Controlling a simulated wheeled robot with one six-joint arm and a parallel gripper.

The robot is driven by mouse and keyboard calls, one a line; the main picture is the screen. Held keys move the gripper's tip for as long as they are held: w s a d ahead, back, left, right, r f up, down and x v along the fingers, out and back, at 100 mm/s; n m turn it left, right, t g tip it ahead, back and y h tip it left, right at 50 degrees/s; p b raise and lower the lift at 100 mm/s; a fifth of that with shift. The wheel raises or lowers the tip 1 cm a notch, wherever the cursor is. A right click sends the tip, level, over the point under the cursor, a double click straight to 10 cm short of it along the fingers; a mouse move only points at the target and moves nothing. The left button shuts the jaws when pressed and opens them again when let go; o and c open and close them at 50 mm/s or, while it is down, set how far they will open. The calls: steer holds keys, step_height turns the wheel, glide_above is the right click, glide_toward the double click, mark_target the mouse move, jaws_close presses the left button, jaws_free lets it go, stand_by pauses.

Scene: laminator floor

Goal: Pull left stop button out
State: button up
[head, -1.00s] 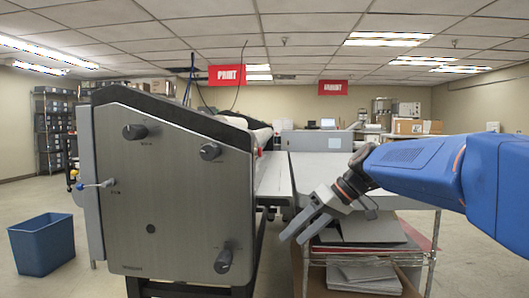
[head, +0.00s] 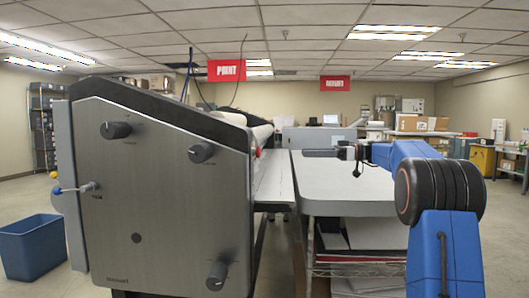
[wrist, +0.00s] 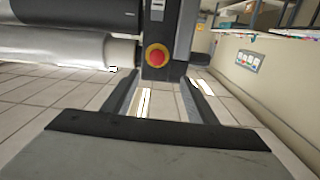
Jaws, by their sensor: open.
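A round red stop button (wrist: 156,56) on a yellow ring sits on a dark upright panel in the wrist view, beyond and between the fingertips. I cannot tell from its look whether it is pressed in. A small red spot (head: 257,153) on the inner edge of the laminator may be a stop button in the head view. My gripper (wrist: 159,92) is open and empty, its two dark fingers apart and not touching the button. In the head view my gripper (head: 318,153) is over the grey table, pointing left towards the laminator.
The laminator (head: 170,200) with several black knobs fills the left. Its pale rollers (wrist: 60,48) lie left of the button in the wrist view. The grey table (head: 350,185) is under my arm. A blue bin (head: 32,250) stands on the floor at the left.

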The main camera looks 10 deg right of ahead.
glide_toward(257, 152)
steer(key=w+a, duration=0.4)
steer(key=a, duration=0.2)
steer(key=shift+w, duration=0.15)
stand_by(0.5)
